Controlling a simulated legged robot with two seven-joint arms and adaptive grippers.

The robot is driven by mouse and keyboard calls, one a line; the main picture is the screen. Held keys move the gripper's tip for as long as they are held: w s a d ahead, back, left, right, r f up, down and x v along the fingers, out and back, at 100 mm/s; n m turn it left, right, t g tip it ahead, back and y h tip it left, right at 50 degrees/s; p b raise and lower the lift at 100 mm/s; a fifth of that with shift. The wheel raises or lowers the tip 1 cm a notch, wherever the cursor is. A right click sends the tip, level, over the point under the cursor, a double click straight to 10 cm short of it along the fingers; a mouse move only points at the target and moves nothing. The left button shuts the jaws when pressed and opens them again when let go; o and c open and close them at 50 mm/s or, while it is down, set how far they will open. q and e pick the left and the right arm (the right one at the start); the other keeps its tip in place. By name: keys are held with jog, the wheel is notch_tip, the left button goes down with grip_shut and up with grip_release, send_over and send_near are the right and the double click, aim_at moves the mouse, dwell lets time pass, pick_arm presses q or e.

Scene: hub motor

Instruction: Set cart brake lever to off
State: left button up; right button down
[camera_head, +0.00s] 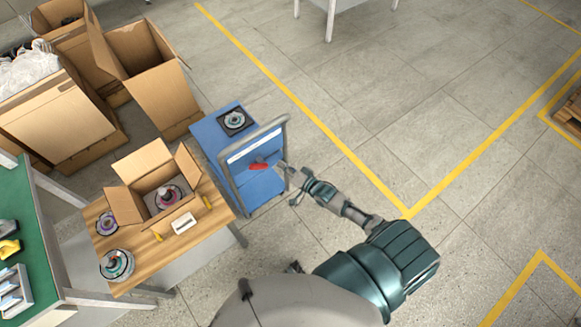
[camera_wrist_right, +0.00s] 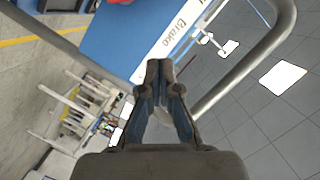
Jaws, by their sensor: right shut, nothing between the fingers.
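The blue cart (camera_head: 262,187) stands right of the wooden table, with a grey tubular handle (camera_head: 233,191) around its end. A red brake lever (camera_head: 259,166) sits on the cart's end panel, below a white strip. My left gripper is not in view.
A dark square part with a round hub (camera_head: 235,121) lies on the cart top. The wooden table (camera_head: 132,277) holds an open carton (camera_head: 143,160) and hub parts. Large cardboard boxes (camera_head: 160,95) stand behind. The floor right of the cart is clear.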

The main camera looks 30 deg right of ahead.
jog(key=s+f+n+g+h, duration=0.2)
jog(key=s+f+g, duration=0.1)
jog(key=s+f, duration=0.75)
jog(key=s+f+n+g+h, duration=0.15)
jog(key=s+f+g, duration=0.4)
jog(key=f, duration=0.85)
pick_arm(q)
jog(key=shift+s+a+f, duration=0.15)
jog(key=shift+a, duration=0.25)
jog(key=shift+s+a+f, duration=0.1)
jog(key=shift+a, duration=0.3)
pick_arm(e)
jog(key=s+a+f+n+g, duration=0.2)
jog(key=s+f, duration=0.2)
jog(key=s, duration=0.5)
jog(key=s+a+f+n+g, duration=0.2)
jog(key=s+f, duration=0.3)
jog(key=s, duration=0.4)
jog(key=s+a+f+n+g, duration=0.2)
jog(key=s+a+f, duration=0.1)
jog(key=s, duration=0.7)
jog(key=shift+f+h, duration=0.35)
jog(key=shift+f, duration=0.35)
